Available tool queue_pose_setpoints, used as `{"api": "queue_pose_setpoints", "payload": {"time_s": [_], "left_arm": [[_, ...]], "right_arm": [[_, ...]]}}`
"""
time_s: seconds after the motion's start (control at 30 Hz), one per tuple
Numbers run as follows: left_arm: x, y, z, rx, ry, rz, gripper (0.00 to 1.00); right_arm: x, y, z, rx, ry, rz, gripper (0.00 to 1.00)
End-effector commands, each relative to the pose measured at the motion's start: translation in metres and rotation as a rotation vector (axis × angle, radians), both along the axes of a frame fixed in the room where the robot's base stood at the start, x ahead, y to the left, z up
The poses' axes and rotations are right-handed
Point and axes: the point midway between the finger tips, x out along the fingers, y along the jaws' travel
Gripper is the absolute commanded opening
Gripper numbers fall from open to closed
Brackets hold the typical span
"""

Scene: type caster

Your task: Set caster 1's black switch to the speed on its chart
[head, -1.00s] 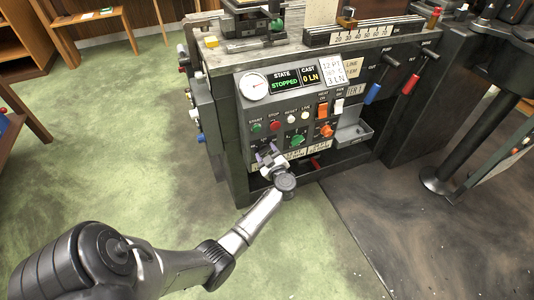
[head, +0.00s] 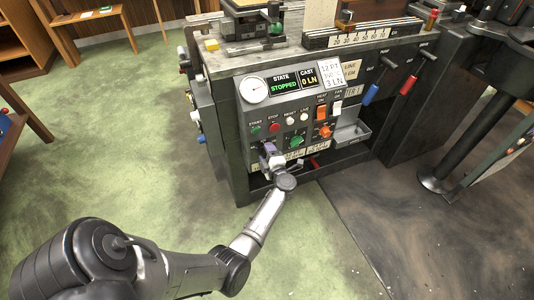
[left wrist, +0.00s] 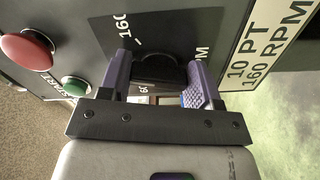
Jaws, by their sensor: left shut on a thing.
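The black switch (left wrist: 160,69) is a round dark knob on the panel of the caster (head: 243,118), seen close up in the left wrist view. My left gripper (left wrist: 160,66), with purple fingers, is shut on it, one finger on each side. In the head view my left gripper (head: 269,150) is at the panel's lower left and hides the switch. Numbers such as 160 and 60 show on the dark dial plate (left wrist: 183,25). The chart (left wrist: 268,55) beside it has a line reading 10 PT 160 RPM. The knob's pointer cannot be made out. My right gripper is not in view.
A red button (left wrist: 25,50) and a green button (left wrist: 75,85) are close to the left gripper. A green knob (head: 297,141) and an orange knob (head: 325,131) are to its right. The display (head: 284,84) reads STOPPED. Open floor (head: 150,170) lies left of the caster.

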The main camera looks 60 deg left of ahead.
Motion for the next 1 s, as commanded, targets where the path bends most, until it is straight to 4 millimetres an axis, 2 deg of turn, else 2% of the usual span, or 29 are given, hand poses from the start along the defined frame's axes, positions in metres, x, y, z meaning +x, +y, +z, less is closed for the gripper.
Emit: {"api": "queue_pose_setpoints", "payload": {"time_s": [0.4,1.0], "left_arm": [[0.0002,-0.0002,0.0007,-0.035,-0.215,0.001,0.34],[0.0,0.0,0.0011,-0.042,-0.263,0.001,0.34]], "right_arm": [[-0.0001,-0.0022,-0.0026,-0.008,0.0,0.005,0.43],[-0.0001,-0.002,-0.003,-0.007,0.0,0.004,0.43]]}}
